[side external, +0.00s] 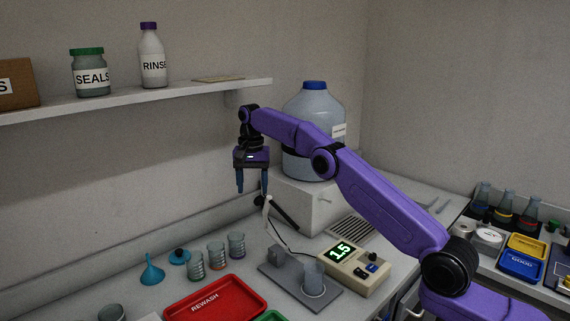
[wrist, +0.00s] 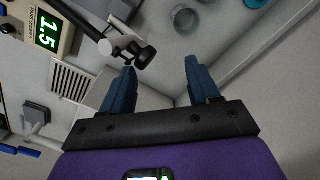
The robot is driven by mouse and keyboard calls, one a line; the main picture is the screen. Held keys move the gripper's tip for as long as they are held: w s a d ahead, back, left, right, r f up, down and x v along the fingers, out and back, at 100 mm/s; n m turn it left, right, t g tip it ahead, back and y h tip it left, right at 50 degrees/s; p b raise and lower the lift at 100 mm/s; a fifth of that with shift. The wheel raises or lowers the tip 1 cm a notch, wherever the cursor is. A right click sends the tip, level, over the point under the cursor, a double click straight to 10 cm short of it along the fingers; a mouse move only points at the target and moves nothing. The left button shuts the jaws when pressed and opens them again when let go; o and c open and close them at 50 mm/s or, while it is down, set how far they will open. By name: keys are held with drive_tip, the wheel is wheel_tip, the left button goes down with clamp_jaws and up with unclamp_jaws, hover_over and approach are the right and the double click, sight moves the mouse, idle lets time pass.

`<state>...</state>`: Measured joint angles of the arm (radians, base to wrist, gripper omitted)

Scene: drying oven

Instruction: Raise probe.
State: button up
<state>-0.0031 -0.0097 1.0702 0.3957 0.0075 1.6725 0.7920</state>
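My gripper (side external: 252,190) hangs fingers down above the bench, with its two blue fingers apart and nothing between them. It also shows open in the wrist view (wrist: 160,68). A black rod (side external: 284,213) with a pale jointed piece slants just right of and below the fingertips. In the wrist view, the rod (wrist: 82,20) ends in a grey joint and black knob (wrist: 145,54) near the left fingertip; contact cannot be told. A cable runs from there toward the meter (side external: 347,265), which reads 1.5. I cannot clearly make out the probe tip. A clear beaker (side external: 313,278) stands on a grey base (side external: 281,276).
A large blue-capped bottle (side external: 313,110) stands on a white box (side external: 300,204) behind my gripper. A shelf (side external: 180,92) is at upper left. A red tray (side external: 215,302), several small cups and a blue funnel (side external: 152,272) are on the front bench.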

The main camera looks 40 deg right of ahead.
drive_tip(key=shift+s+a+r, duration=0.1)
drive_tip(key=shift+s+r, duration=0.4)
drive_tip(key=shift+r, duration=0.25)
drive_tip(key=shift+s+a+r, duration=0.1)
drive_tip(key=shift+s+r, duration=0.35)
drive_tip(key=shift+r, duration=0.25)
drive_tip(key=s+r, duration=0.7)
drive_tip(key=s, duration=0.5)
drive_tip(key=shift+d+r, duration=0.15)
drive_tip(key=shift+r, duration=0.25)
drive_tip(key=shift+s, duration=0.15)
